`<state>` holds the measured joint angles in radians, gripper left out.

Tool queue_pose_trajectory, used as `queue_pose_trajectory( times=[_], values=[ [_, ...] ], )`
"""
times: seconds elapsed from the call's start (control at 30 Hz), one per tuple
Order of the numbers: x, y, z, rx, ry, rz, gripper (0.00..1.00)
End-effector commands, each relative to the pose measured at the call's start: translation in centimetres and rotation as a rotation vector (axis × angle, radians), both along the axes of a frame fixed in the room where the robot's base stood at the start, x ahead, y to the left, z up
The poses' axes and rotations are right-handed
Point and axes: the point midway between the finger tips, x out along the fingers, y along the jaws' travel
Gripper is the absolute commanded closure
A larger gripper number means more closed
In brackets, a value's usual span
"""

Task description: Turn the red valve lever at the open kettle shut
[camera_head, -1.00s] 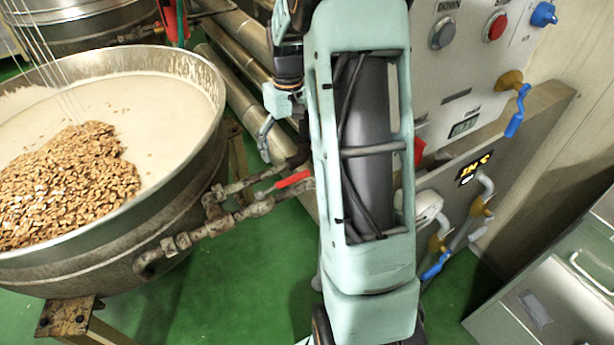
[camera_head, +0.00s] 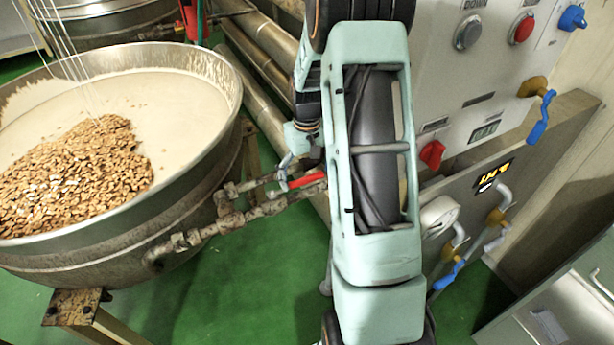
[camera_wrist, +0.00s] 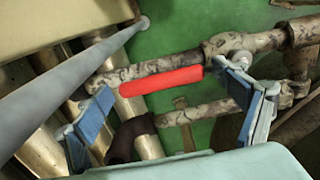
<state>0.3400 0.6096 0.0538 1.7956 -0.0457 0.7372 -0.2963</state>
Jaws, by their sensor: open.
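The open kettle (camera_head: 200,165) stands at the left in the head view, holding a pale mass and a heap of brown nuts. From its side runs a worn pipe (camera_head: 205,232) with a valve, also seen in the wrist view (camera_wrist: 160,68). The red valve lever (camera_head: 307,181) lies along the pipe, partly hidden by my arm. In the wrist view the red lever (camera_wrist: 162,81) lies crosswise between my blue-padded fingers. My gripper (camera_wrist: 168,98) is open and empty around the lever's span; it also shows in the head view (camera_head: 288,165). I cannot tell whether a finger touches the lever.
A grey control panel (camera_head: 470,100) with buttons and a red knob stands right of my arm. Blue-handled taps (camera_head: 540,118) stick out there. A metal cabinet (camera_head: 560,300) is at the lower right. Pipes (camera_head: 262,85) run behind the kettle. Green floor (camera_head: 250,290) shows below.

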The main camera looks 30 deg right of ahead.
Motion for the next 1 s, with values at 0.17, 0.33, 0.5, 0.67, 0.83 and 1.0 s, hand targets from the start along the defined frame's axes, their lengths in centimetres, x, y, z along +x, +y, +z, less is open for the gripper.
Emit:
queue_pose_trajectory(
  times=[0.17, 0.33, 0.5, 0.67, 0.83, 1.0],
  values=[
    [-0.01, 0.0, 0.01, 0.0, 0.0, 0.0, 0.14],
    [-0.01, 0.0, 0.02, 0.0, 0.0, 0.0, 0.33],
    [-0.01, 0.0, 0.03, 0.0, 0.0, 0.0, 0.52],
    [-0.01, 0.0, 0.03, 0.0, 0.0, 0.0, 0.69],
    [-0.07, 0.01, 0.04, 0.0, 0.0, -0.005, 0.72],
    [-0.52, 0.01, 0.02, 0.0, 0.002, -0.043, 0.72]
  ],
)
